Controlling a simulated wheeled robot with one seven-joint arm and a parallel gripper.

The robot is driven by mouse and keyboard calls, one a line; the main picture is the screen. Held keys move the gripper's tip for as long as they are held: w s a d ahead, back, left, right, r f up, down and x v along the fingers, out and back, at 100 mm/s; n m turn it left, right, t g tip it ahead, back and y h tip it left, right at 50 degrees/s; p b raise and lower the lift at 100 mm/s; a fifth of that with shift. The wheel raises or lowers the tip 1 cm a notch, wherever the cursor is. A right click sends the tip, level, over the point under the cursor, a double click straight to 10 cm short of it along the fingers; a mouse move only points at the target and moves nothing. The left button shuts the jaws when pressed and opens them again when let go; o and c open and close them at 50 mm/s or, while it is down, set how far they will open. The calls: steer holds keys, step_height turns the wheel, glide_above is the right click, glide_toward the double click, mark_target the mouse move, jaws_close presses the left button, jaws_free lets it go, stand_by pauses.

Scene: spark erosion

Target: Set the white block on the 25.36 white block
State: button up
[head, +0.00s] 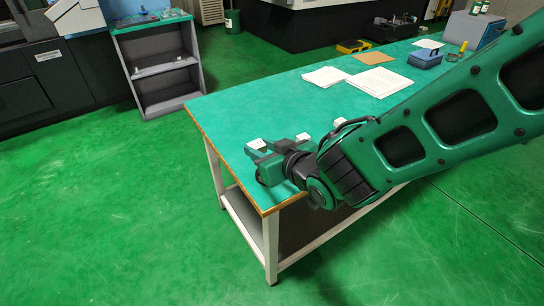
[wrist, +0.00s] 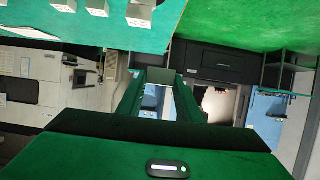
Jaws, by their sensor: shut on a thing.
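My gripper (head: 260,152) is above the near left corner of the green-topped table. It is shut on a small white block (head: 257,143), whose pale top shows at the fingers. In the wrist view my gripper's two green fingers (wrist: 158,92) have a greyish block (wrist: 157,76) between their tips. More white blocks stand on the table, one (head: 303,137) just right of my gripper and another (head: 339,121) farther right, partly behind my arm. The wrist view shows three in a row at its top edge: left (wrist: 64,5), middle (wrist: 97,8), right (wrist: 139,14). No number is readable on any.
The table (head: 240,108) has bare surface left of and beyond the blocks. White papers (head: 326,76), a brown sheet (head: 372,58) and a blue box (head: 425,59) lie farther back. A grey shelf (head: 160,66) stands behind, across open green floor (head: 100,185).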

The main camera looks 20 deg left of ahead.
steer(key=w+f, duration=0.1)
steer(key=w, duration=0.1)
steer(key=w+f, duration=0.1)
steer(key=w, duration=0.1)
steer(key=w+d+f, duration=0.1)
steer(key=shift+w+f, duration=0.3)
steer(key=shift+w, duration=0.1)
steer(key=shift+f, duration=1.95)
steer(key=o, duration=1.2)
steer(key=shift+f, duration=0.1)
